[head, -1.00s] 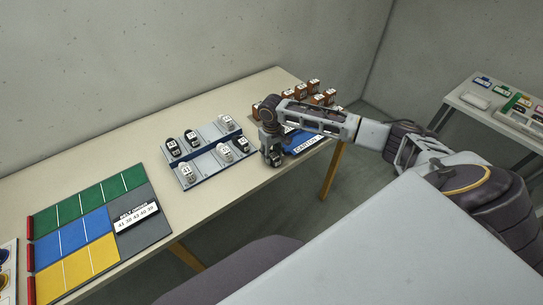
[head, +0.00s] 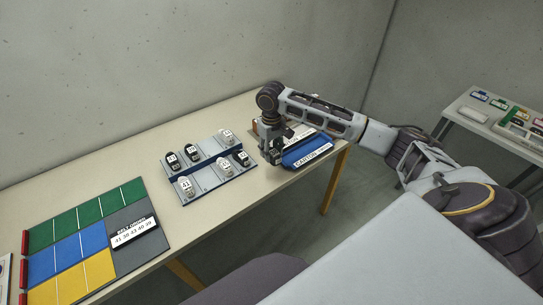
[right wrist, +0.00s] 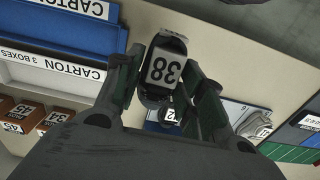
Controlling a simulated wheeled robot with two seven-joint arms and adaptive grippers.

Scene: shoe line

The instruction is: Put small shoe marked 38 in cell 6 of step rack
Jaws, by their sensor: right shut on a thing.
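My right gripper (head: 277,153) is shut on a small dark shoe with a white label reading 38 (right wrist: 163,68), best seen in the right wrist view. In the head view the gripper is just right of the step rack (head: 206,178), and the held shoe is hard to make out there. The rack is grey and blue with two stepped rows. Its back row holds dark shoes (head: 192,152) and a white one (head: 226,137). Its front row holds white shoes (head: 185,186) and a dark one at the right end (head: 240,157). There is an empty space in the front row's left half. My left gripper is out of view.
A blue carton tray (head: 308,151) lies right of the gripper at the table's end. Brown labelled boxes (right wrist: 20,117) show in the right wrist view. A coloured board (head: 85,240) with a belt order card lies at left. A second table (head: 490,125) stands far right.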

